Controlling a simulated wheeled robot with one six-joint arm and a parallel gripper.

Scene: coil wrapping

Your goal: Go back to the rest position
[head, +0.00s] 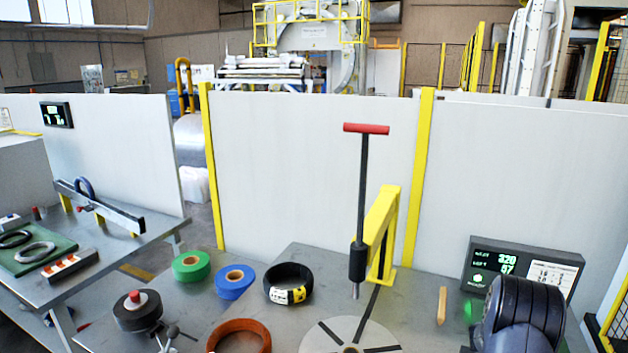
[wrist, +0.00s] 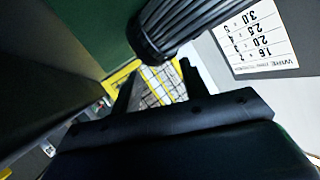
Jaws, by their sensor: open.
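My gripper (wrist: 157,82) shows in the wrist view with its two dark fingers apart. Nothing is seen held between them. A dark ribbed cylinder (wrist: 180,25) juts in from the top of that view, close above the fingers; I cannot tell whether they touch. In the head view a dark rounded shape at the lower right, in front of the display, looks like part of my arm. The fingers cannot be made out there.
The display (head: 487,262) stands at the right; its white chart (wrist: 262,40) is close in the wrist view. A red-handled tool (head: 362,185) stands upright by a yellow post. Green (head: 191,266), blue (head: 236,281), black (head: 288,283) and orange-brown (head: 239,336) rings lie on the table.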

